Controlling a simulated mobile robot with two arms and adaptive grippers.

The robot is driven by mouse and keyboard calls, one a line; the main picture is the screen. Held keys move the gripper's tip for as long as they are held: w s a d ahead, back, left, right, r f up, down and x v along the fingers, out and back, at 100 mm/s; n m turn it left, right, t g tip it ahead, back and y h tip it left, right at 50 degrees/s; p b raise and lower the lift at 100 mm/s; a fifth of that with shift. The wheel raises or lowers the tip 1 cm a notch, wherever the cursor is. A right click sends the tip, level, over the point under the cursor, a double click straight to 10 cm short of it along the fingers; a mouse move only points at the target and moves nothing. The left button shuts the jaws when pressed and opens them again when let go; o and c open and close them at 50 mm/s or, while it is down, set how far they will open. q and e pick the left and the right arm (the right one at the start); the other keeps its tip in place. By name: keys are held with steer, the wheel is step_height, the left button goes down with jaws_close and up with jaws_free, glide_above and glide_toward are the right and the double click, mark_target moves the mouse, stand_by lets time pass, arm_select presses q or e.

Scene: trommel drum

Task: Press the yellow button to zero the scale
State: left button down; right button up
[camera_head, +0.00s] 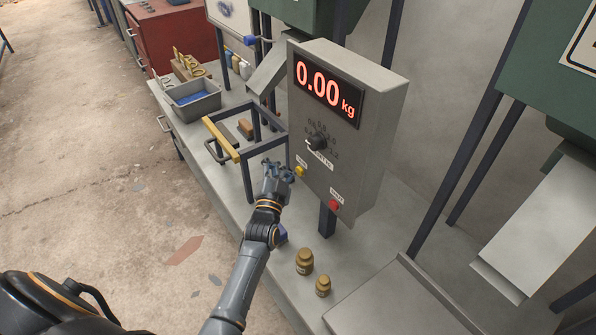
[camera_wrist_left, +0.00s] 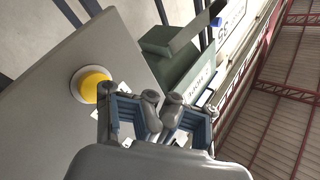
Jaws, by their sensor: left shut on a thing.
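The yellow button (camera_head: 300,171) is on the lower left of the grey scale box (camera_head: 375,110), under a white label. It shows large and round in the left wrist view (camera_wrist_left: 93,86), left of the fingers. The red display (camera_head: 327,90) reads 0.00 kg. My left gripper (camera_head: 277,168) is beside the button, to its left in the head view; its fingers (camera_wrist_left: 162,118) look apart from it. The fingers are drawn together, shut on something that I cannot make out. My right gripper is not in view.
A red button (camera_head: 334,204) and a black knob (camera_head: 317,143) are on the same panel. A dark frame with a yellow bar (camera_head: 221,138) stands left of my gripper. Brass weights (camera_head: 304,262) and a grey tray (camera_head: 194,101) are on the bench.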

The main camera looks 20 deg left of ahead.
arm_select(q)
steer(key=s+a, duration=0.1)
steer(key=s+p, duration=0.1)
steer(key=s, duration=0.1)
steer(key=s+a+p, duration=0.1)
steer(key=shift+s+a, duration=0.15)
steer(key=shift+a, duration=0.15)
steer(key=shift+d, duration=0.1)
stand_by(0.7)
